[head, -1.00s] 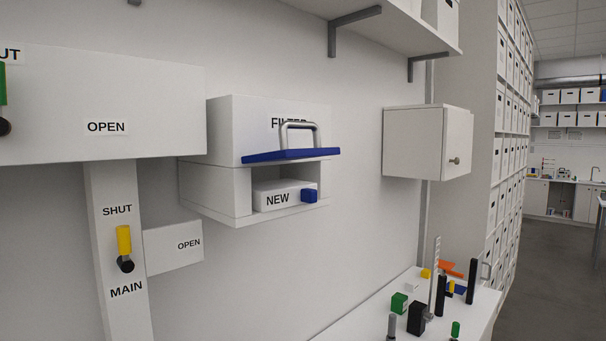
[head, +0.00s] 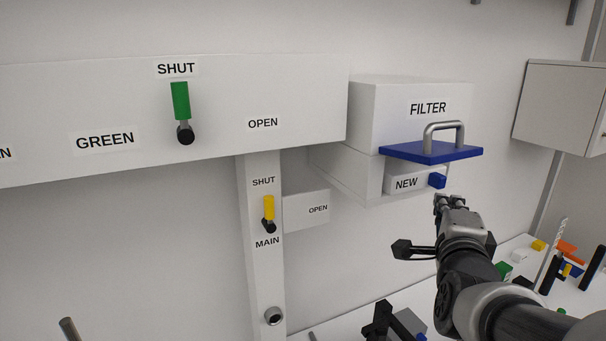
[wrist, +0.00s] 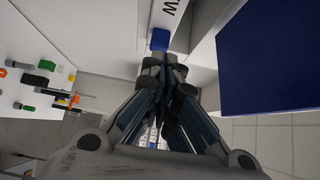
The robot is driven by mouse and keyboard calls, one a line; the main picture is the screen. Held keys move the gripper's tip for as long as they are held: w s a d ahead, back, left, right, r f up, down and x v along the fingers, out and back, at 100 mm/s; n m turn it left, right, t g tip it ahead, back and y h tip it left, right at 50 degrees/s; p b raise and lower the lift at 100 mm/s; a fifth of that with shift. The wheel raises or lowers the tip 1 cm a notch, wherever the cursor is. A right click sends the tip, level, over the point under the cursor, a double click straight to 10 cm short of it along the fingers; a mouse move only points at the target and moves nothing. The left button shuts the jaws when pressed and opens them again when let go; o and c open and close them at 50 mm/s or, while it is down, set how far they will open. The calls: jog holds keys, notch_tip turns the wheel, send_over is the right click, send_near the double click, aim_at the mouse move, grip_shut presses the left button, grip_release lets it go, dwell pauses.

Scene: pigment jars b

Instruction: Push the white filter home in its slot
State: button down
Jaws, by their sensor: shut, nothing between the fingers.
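The white filter (head: 405,183), marked NEW, sits in the open slot under the white housing (head: 412,108) labelled FILTER. A blue block (head: 437,180) is on its front. A blue plate (head: 430,152) with a metal handle juts out above the slot. My gripper (head: 447,199) is shut and empty, just below and in front of the blue block. In the wrist view the fingertips (wrist: 163,70) are right at the blue block (wrist: 160,39); I cannot tell whether they touch. The filter (wrist: 168,14) shows beyond it. How deep it sits is unclear.
Left are a green lever (head: 181,100) and a yellow lever (head: 269,207) on white panels. A white cupboard (head: 562,105) hangs at right. Below, a bench (head: 515,250) holds several small coloured items. The blue plate (wrist: 264,58) is close right of my fingers in the wrist view.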

aim_at(417, 181)
jog(key=w, duration=0.2)
jog(key=w+p, duration=0.1)
jog(key=w, duration=0.1)
jog(key=w+p, duration=0.1)
jog(key=w, duration=0.2)
jog(key=shift+d+r, duration=0.1)
jog(key=shift+d, duration=0.15)
jog(key=shift+w+a, duration=0.25)
jog(key=shift+w, duration=0.1)
jog(key=shift+w+a, duration=0.1)
jog(key=shift+w, duration=0.2)
jog(key=shift+w+a+b, duration=0.25)
jog(key=shift+w+b, duration=0.2)
jog(key=shift+w, duration=0.2)
jog(key=shift+w+a+b, duration=0.25)
jog(key=shift+w+b, duration=0.15)
jog(key=shift+w, duration=0.2)
jog(key=shift+s, duration=0.15)
